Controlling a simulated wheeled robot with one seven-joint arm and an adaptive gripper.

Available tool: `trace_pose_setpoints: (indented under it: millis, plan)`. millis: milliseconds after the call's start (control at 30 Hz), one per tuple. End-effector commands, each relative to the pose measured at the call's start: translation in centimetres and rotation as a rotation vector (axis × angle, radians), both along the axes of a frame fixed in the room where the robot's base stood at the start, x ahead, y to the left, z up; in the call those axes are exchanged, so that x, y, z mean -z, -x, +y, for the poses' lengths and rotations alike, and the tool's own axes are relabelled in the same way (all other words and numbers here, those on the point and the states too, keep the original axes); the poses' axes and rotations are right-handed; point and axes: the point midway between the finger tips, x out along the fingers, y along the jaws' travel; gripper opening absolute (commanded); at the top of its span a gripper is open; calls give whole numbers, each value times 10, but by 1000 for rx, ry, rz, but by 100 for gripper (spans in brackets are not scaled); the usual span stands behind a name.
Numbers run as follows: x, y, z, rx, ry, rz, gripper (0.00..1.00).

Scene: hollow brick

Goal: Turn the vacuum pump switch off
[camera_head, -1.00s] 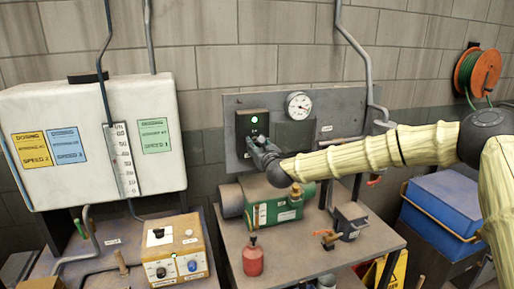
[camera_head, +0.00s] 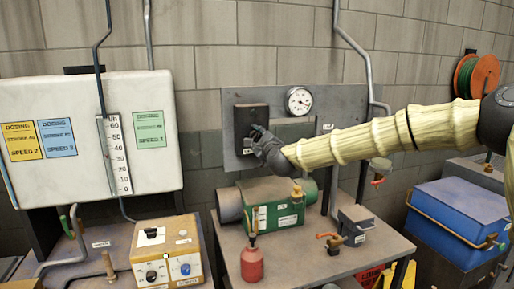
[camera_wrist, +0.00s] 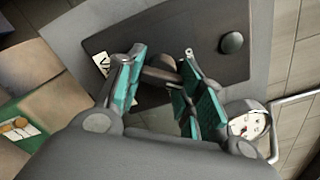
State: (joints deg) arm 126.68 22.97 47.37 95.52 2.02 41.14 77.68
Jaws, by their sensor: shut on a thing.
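The vacuum pump switch is a dark box (camera_head: 246,118) on a grey wall panel, below and left of a round gauge. In the wrist view its dark face (camera_wrist: 215,65) carries a brownish knob (camera_wrist: 162,70) and a round dark lamp (camera_wrist: 232,43). My gripper (camera_head: 259,133) is at the lower right of the box. In the wrist view, my gripper's (camera_wrist: 164,58) teal-padded fingers stand on both sides of the knob, shut on it. The knob is partly hidden by the fingers. No lit lamp shows on the box.
The gauge (camera_head: 298,100) is right of the switch box. Below are a green pump (camera_head: 278,206), a red bottle (camera_head: 252,264) and a small vise-like fitting (camera_head: 355,222) on a bench. A yellow control box (camera_head: 168,250) and white dosing tank (camera_head: 88,150) stand left.

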Motion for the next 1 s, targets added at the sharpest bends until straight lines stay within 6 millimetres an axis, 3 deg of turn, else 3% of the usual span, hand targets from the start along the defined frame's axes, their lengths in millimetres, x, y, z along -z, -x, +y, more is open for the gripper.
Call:
trace_pose_setpoints:
  millis: [500, 1000]
  plan:
    - [1, 0, 0, -1, 433, -140, 13]
    - [0, 0, 0, -2, 628, -202, 13]
